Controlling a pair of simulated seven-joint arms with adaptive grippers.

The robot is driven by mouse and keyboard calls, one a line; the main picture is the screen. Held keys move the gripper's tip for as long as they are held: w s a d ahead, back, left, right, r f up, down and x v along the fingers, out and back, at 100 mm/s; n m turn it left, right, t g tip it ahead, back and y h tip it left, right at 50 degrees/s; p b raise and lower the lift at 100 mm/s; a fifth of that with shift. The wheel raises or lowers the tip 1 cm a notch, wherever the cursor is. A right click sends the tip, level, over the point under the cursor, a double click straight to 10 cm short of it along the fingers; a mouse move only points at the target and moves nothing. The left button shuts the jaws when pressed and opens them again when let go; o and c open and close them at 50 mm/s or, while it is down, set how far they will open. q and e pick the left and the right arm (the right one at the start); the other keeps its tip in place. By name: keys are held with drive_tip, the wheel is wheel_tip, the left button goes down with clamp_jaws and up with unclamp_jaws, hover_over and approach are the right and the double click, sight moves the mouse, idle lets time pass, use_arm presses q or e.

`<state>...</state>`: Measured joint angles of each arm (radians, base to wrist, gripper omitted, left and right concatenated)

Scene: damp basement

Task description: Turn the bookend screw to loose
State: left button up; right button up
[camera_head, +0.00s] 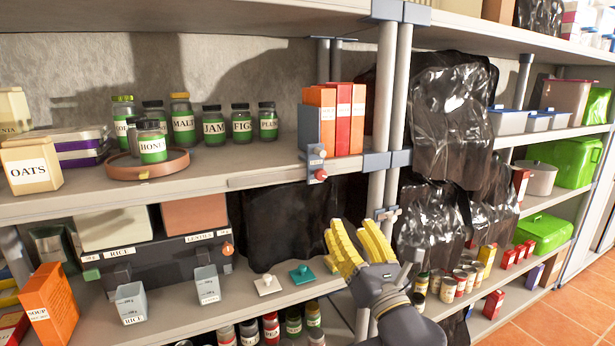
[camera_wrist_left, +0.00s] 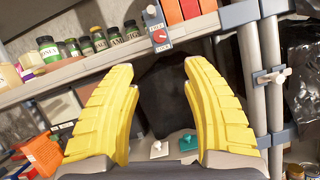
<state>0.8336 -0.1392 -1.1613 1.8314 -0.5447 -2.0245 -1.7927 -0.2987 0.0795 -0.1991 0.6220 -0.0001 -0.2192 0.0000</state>
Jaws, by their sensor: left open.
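The grey-blue bookend (camera_head: 309,128) stands on the upper shelf, against the left side of several orange and red books (camera_head: 343,118). A red screw knob (camera_head: 320,175) sits low at its front, at the shelf edge, with a pale knob (camera_head: 317,151) just above it. In the left wrist view the bookend (camera_wrist_left: 153,18) and red knob (camera_wrist_left: 158,36) show at the top, beyond the fingertips. My left gripper (camera_head: 346,230) has yellow fingers spread apart with nothing between them. It is below the knob, slightly right, and apart from it. My right gripper is not in view.
A grey upright post (camera_head: 384,90) with a clamp (camera_head: 386,213) stands right of the bookend. Labelled jars (camera_head: 241,124) stand on the shelf at left. A white knob piece (camera_head: 267,285) and a teal one (camera_head: 302,274) lie on the lower shelf. Dark plastic sheeting hangs behind.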

sight(322, 177)
use_arm(q)
drive_tip(key=x, duration=1.5)
drive_tip(key=shift+w+a+r, duration=0.1)
drive_tip(key=shift+w+a, duration=0.05)
drive_tip(key=shift+x, duration=0.95)
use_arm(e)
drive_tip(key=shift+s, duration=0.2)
use_arm(q)
clamp_jaws()
